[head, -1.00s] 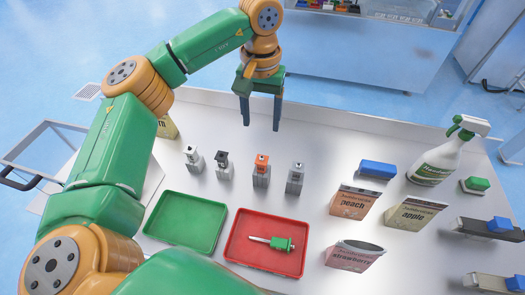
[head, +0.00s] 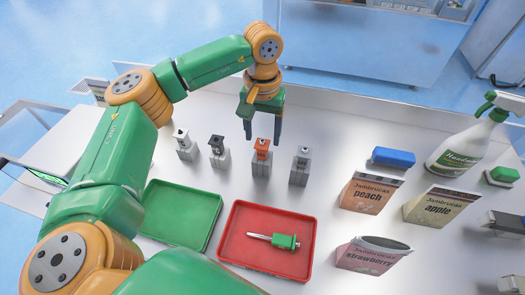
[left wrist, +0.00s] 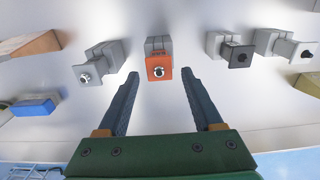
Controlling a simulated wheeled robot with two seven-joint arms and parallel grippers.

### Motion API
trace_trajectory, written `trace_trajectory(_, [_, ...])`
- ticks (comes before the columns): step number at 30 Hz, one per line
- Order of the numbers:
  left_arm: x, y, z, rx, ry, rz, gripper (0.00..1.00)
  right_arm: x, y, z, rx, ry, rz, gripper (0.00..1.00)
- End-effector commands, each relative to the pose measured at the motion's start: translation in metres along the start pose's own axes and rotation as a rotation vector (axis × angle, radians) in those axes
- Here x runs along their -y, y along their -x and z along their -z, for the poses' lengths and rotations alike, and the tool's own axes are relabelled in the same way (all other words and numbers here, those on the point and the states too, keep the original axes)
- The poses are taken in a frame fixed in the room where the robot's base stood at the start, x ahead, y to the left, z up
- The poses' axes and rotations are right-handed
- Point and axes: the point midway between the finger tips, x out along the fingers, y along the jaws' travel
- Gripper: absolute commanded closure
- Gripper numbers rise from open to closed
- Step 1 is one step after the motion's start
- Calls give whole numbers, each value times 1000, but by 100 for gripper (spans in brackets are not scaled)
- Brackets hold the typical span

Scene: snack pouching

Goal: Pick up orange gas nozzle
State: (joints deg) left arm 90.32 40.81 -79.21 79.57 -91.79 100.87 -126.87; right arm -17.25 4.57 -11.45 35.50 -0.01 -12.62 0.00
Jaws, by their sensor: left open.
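The orange gas nozzle (head: 262,148) stands upright in a grey holder on the table, third from the left in a row. The left wrist view also shows the orange nozzle (left wrist: 159,72), centred beyond the fingertips. My left gripper (head: 263,138) is open and empty, its fingers pointing down just behind the orange nozzle. In the left wrist view my left gripper (left wrist: 160,76) has a finger on either side of the nozzle's line, and I see no contact. My right gripper is not in view.
White (head: 182,138), black (head: 217,146) and grey (head: 302,156) nozzles stand close on either side. A green tray (head: 180,243) and a red tray (head: 228,255) holding a green-handled tool (head: 284,241) lie in front. Pouches (head: 367,198) and a spray bottle (head: 466,148) stand to the right.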

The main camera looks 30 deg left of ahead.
Motion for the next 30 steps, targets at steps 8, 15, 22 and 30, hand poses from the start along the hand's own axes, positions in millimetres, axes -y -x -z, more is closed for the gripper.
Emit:
trace_trajectory(8, [-1, -37, -4, 1, 1, -1, 32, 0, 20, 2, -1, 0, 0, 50])
trace_trajectory(15, [-1, -39, -4, 0, 1, -1, 51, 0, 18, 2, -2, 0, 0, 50])
trace_trajectory(22, [-1, -38, -4, 0, 1, -1, 100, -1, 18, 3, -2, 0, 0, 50])
trace_trajectory(30, [-1, -31, -3, -2, 2, -1, 100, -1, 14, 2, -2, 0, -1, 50])
